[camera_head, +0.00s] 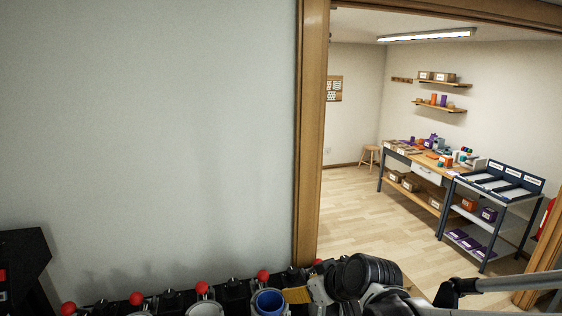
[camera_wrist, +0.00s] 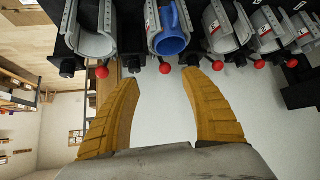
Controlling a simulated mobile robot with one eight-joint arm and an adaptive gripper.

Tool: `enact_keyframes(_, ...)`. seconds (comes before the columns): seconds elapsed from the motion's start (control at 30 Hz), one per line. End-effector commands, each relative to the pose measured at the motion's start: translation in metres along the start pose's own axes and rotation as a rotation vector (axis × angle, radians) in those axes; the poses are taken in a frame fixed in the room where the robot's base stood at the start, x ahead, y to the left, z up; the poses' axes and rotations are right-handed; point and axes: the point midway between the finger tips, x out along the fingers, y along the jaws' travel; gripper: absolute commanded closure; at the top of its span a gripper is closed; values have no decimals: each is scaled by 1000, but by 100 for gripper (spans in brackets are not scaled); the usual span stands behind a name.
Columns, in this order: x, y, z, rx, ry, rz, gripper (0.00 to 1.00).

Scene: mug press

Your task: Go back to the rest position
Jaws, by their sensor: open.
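My gripper (camera_wrist: 162,88) is open, its two yellow fingers spread apart with nothing between them in the wrist view. A blue mug (camera_wrist: 172,42) sits in one of the grey curved press holders (camera_wrist: 153,20), just beyond my fingertips and apart from them. In the head view the blue mug (camera_head: 269,301) shows at the bottom edge, inside its grey holder, with a yellow finger of my gripper (camera_head: 298,294) close to its right. The rest of my gripper is hidden behind my dark arm there.
Several other grey holders with red-knobbed levers (camera_wrist: 218,65) stand in a row and look empty. A pale wall (camera_head: 150,130) is behind the presses. A wooden door frame (camera_head: 311,130) opens onto a room with a workbench (camera_head: 425,166) and a rack (camera_head: 494,205).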

Motion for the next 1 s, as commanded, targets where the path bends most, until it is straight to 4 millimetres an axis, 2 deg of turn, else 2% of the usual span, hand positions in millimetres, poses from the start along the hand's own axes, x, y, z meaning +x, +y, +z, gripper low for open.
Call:
enact_keyframes(0.03,5,1,12,8,-4,6,46)
enact_keyframes(0.37,14,6,63,66,-36,49,46)
enact_keyframes(0.57,24,11,114,119,-61,92,46)
enact_keyframes(1.0,62,19,298,309,-132,253,46)
